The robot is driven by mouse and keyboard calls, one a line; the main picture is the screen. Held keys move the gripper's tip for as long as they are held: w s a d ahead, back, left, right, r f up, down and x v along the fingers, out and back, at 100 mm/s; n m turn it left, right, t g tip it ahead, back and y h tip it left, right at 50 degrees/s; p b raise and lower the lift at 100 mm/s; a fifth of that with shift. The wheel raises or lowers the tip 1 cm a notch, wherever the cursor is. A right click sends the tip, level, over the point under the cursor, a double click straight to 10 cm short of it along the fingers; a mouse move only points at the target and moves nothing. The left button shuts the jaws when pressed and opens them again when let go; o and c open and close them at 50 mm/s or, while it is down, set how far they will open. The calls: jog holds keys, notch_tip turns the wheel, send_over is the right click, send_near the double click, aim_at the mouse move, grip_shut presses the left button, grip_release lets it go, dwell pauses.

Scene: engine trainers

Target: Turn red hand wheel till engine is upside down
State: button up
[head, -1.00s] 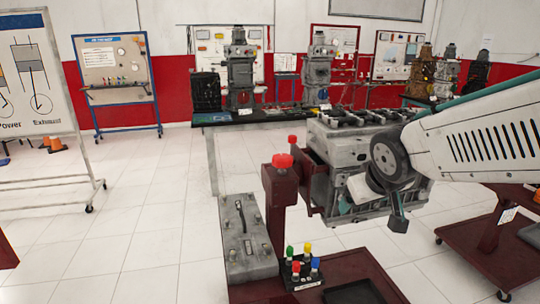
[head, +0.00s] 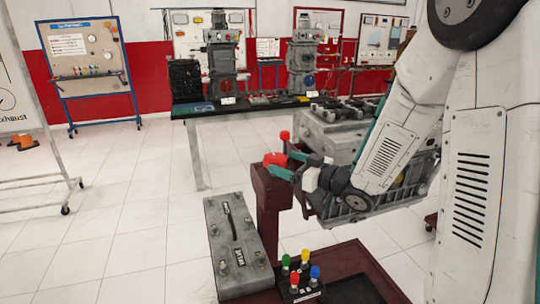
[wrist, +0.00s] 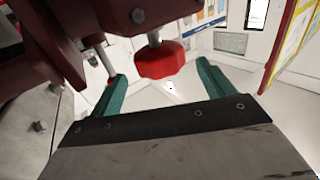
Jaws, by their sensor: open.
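The red hand wheel (head: 273,159) sits at the top of the dark red stand post (head: 270,205). My gripper (head: 280,162) is open, with its teal fingers reaching toward the wheel from the right. In the wrist view the red wheel (wrist: 165,60) shows between the two spread fingers, near their tips, with gaps on both sides. I cannot tell whether either finger touches it. The grey engine (head: 328,133) is mounted to the right of the post, with its rocker parts on top. My arm hides its right side.
A second, smaller red knob (head: 285,135) stands just behind the wheel. A grey box (head: 238,245) and a block with coloured knobs (head: 299,278) are at the front. A table (head: 200,113) with other engines stands behind.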

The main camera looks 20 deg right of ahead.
aim_at(270, 154)
jog(key=x, duration=0.6)
jog(key=shift+w+a, duration=0.15)
jog(key=shift+a, duration=0.1)
jog(key=c, duration=1)
